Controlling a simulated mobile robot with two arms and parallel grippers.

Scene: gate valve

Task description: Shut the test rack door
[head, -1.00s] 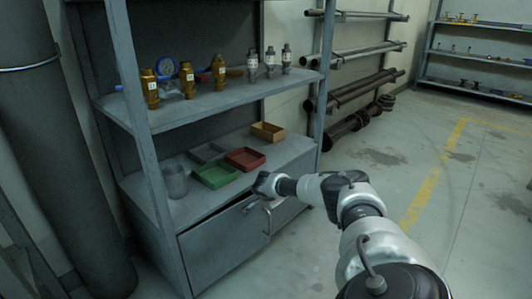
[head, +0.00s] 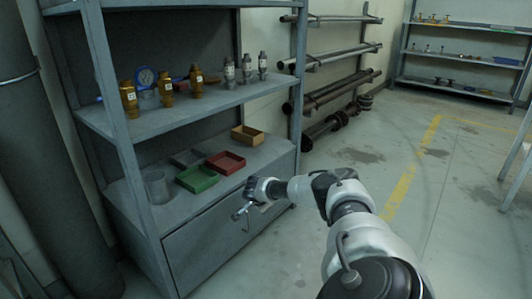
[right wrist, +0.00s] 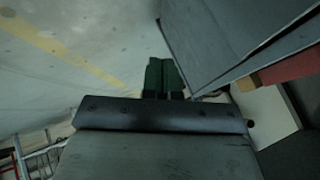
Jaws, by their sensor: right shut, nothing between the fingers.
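The test rack (head: 110,120) is a grey metal shelf unit on the left of the head view, with a cupboard under its lower shelf. The grey door (head: 205,245) on the cupboard front looks nearly flush with the frame; a small remaining gap cannot be told. A handle (head: 247,225) shows near its right edge. My right gripper (head: 240,212) is in front of the door's upper right part, by the handle; contact cannot be told. In the right wrist view its green fingers (right wrist: 164,76) are together and empty, beside a grey panel (right wrist: 220,35). My left gripper is out of view.
Green (head: 197,179), red (head: 225,162) and tan (head: 248,135) trays and a clear jar (head: 157,187) stand on the shelf above the door. Brass and silver valve fittings stand on the shelf higher up. Open floor (head: 420,240) lies to the right.

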